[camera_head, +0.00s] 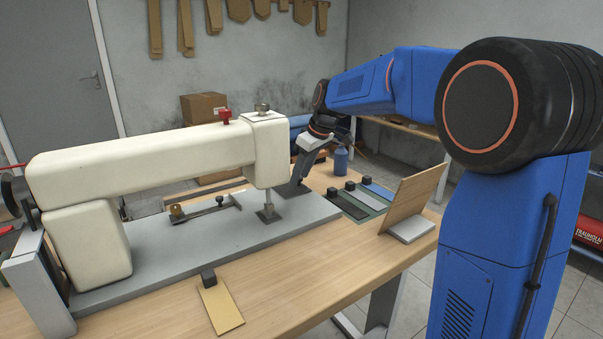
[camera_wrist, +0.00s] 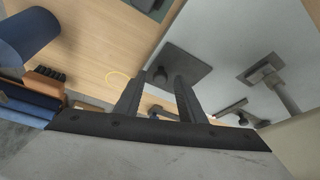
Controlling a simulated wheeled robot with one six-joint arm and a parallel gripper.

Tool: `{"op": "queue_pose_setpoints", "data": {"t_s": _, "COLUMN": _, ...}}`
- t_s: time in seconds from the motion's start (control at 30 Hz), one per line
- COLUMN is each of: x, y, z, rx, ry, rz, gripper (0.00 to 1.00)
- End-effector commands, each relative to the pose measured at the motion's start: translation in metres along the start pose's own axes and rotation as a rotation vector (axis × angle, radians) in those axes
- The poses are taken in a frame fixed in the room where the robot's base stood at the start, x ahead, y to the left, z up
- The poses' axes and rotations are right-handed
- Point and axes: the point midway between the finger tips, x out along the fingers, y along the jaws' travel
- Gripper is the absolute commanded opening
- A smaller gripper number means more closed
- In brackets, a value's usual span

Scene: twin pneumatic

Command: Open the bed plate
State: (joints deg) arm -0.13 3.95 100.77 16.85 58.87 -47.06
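The sewing machine (camera_head: 150,155) is cream-coloured and stands on a grey bed (camera_head: 180,262) on the wooden table. A dark grey square plate with a black knob, which looks like the bed plate (camera_wrist: 190,65), lies in the bed in the wrist view; it also shows as a dark patch in the head view (camera_head: 288,190). My gripper (camera_head: 299,176) is low over this plate, behind the machine's head. In the wrist view my gripper (camera_wrist: 158,82) has its two fingers apart, with the knob (camera_wrist: 160,75) showing between their tips. I cannot tell whether they touch it.
The presser foot (camera_head: 268,214) stands right beside the plate. A lever bar with a brass knob (camera_head: 177,211) lies on the bed.

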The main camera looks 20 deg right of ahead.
Motion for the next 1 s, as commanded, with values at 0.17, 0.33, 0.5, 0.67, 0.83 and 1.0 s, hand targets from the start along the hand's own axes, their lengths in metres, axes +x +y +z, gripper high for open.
{"op": "queue_pose_setpoints", "data": {"t_s": 0.17, "x": 0.0, "y": 0.0, "z": 0.0, "rx": 0.0, "ry": 0.0, "rz": 0.0, "gripper": 0.32}}
{"op": "queue_pose_setpoints", "data": {"t_s": 0.33, "x": 0.0, "y": 0.0, "z": 0.0, "rx": 0.0, "ry": 0.0, "rz": 0.0, "gripper": 0.0}}
{"op": "queue_pose_setpoints", "data": {"t_s": 0.5, "x": -0.001, "y": 0.003, "z": 0.001, "rx": 0.001, "ry": 0.0, "rz": 0.0, "gripper": 0.0}}
{"op": "queue_pose_setpoints", "data": {"t_s": 0.67, "x": -0.004, "y": 0.023, "z": 0.009, "rx": 0.004, "ry": -0.001, "rz": 0.001, "gripper": 0.0}}
{"op": "queue_pose_setpoints", "data": {"t_s": 0.83, "x": -0.009, "y": 0.055, "z": 0.021, "rx": 0.004, "ry": -0.001, "rz": 0.002, "gripper": 0.0}}
{"op": "queue_pose_setpoints", "data": {"t_s": 1.0, "x": -0.013, "y": 0.078, "z": 0.03, "rx": 0.003, "ry": 0.0, "rz": 0.0, "gripper": 0.0}}
